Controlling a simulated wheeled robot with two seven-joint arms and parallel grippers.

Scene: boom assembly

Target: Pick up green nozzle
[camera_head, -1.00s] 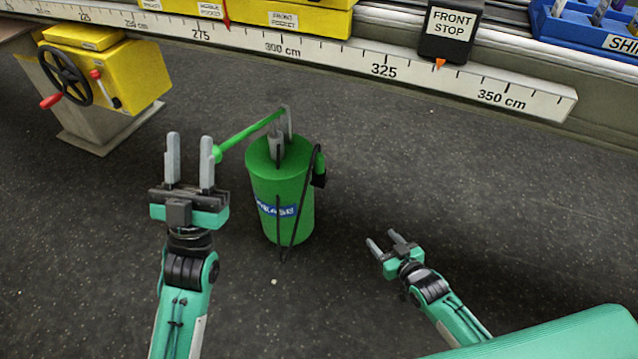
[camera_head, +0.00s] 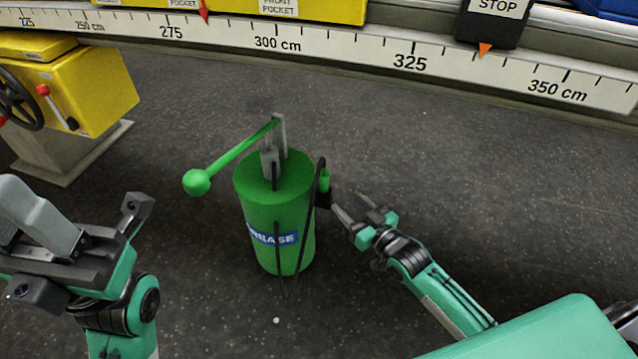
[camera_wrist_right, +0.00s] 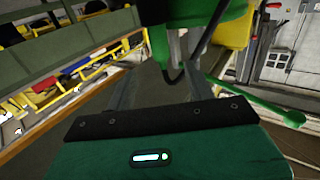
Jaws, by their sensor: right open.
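The green nozzle (camera_head: 324,180) hangs upright on the right side of the green grease bucket (camera_head: 262,213), with a black piece at its lower end and a black hose beside it. My right gripper (camera_head: 352,204) is open, just right of the nozzle and slightly below it. Its fingers point toward the nozzle, and nothing shows between them. In the right wrist view the open fingers (camera_wrist_right: 161,84) point toward the bucket (camera_wrist_right: 195,12); the nozzle is hard to make out there. My left gripper (camera_head: 38,215) is at the left edge, partly cut off, away from the bucket.
The bucket's green pump lever (camera_head: 235,153) reaches left, ending in a ball. A yellow machine with a handwheel (camera_head: 85,90) stands at the left. A long ruler rail (camera_head: 345,50) crosses the back.

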